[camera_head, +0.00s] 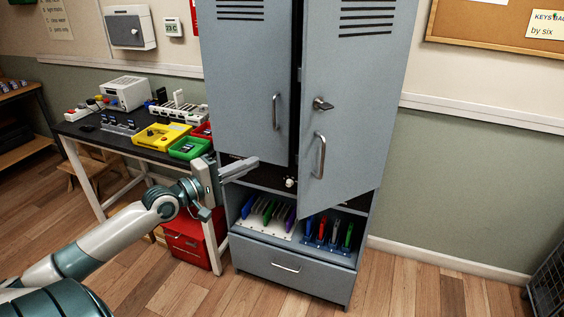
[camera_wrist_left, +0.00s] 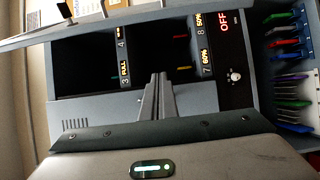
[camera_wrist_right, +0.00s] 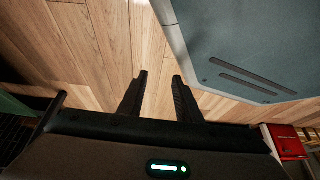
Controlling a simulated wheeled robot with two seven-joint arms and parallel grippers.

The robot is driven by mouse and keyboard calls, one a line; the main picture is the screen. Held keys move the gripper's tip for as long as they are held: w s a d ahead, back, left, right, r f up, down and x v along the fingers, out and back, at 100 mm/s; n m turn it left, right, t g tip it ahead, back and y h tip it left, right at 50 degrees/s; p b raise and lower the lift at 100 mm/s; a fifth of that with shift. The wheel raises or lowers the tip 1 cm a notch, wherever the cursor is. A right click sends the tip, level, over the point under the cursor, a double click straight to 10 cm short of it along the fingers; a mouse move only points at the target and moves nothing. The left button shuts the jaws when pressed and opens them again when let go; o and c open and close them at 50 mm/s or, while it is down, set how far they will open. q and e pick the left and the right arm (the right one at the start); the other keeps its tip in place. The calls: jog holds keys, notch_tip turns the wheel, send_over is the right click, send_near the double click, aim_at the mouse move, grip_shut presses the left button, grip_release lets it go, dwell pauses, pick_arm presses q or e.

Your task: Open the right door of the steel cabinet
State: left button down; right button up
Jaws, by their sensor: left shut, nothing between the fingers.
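The steel cabinet (camera_head: 310,284) stands upright in the middle of the head view. Its left door (camera_head: 236,80) looks closed. Its right door (camera_head: 350,120) stands ajar, its free edge swung out towards me; it has a bar handle (camera_head: 319,155) and a lock (camera_head: 322,104) above. My left gripper (camera_head: 256,162) is shut and empty, left of the right door's handle and near the left door's lower edge. In the left wrist view its fingers (camera_wrist_left: 158,78) point at dark numbered compartments inside the cabinet. My right gripper (camera_wrist_right: 160,76) is open and empty over the wooden floor.
A workbench (camera_head: 135,147) with yellow and green trays stands left of the cabinet, with a red box (camera_head: 190,240) under it. Coloured phones stand in racks (camera_head: 262,228) on the low shelf. The floor to the right is clear up to a dark wire crate (camera_head: 550,278).

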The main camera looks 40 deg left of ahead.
pick_arm(q)
jog(key=shift+w, duration=0.1)
pick_arm(e)
jog(key=shift+s, duration=0.1)
